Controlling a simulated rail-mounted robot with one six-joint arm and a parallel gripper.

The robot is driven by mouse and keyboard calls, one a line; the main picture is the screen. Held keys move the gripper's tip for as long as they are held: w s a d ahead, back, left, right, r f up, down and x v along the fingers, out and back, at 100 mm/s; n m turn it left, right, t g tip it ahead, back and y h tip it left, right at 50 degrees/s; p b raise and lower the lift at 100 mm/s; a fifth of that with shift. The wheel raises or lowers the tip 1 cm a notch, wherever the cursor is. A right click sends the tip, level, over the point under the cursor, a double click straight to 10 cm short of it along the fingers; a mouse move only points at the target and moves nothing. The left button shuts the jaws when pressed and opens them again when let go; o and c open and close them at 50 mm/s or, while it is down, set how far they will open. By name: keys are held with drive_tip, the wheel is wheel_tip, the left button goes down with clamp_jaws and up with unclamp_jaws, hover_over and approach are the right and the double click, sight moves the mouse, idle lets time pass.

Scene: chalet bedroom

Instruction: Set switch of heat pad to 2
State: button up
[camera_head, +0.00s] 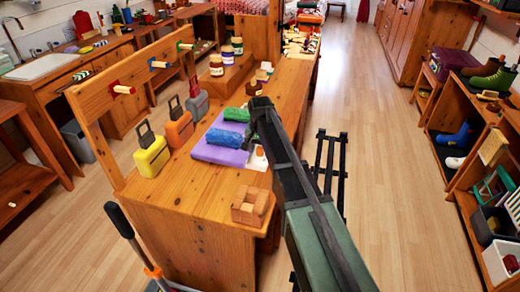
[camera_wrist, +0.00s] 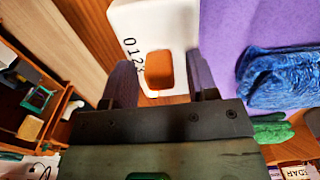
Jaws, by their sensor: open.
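The heat pad (camera_head: 215,152) is a flat purple pad on the wooden bench; its purple surface fills the right of the wrist view (camera_wrist: 225,25). Its white control box (camera_head: 257,162) lies at the pad's right edge and shows in the wrist view (camera_wrist: 150,20) with the digits 0 to 3 in a row. An orange switch (camera_wrist: 159,70) sits beside the digits, near the 2 and 3 end; its exact setting I cannot tell. My gripper (camera_wrist: 160,62) is open, with one finger on each side of the orange switch. Contact cannot be told. In the head view my gripper (camera_head: 260,118) partly hides the box.
Blue (camera_head: 224,138) and green (camera_head: 237,114) rolled cloths lie on the pad. A small wooden block holder (camera_head: 250,207) stands at the bench's near end. Yellow (camera_head: 152,155) and orange (camera_head: 180,128) cases stand along the left.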

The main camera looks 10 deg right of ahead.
sight(260, 148)
wheel_tip(260, 148, up, 11)
drive_tip(key=p, duration=1.1)
drive_tip(key=shift+f, duration=0.1)
drive_tip(key=s+a+n, duration=0.1)
drive_tip(key=s+n, duration=0.5)
drive_tip(key=s, duration=2)
drive_tip(key=shift+s, duration=0.1)
idle(0.4)
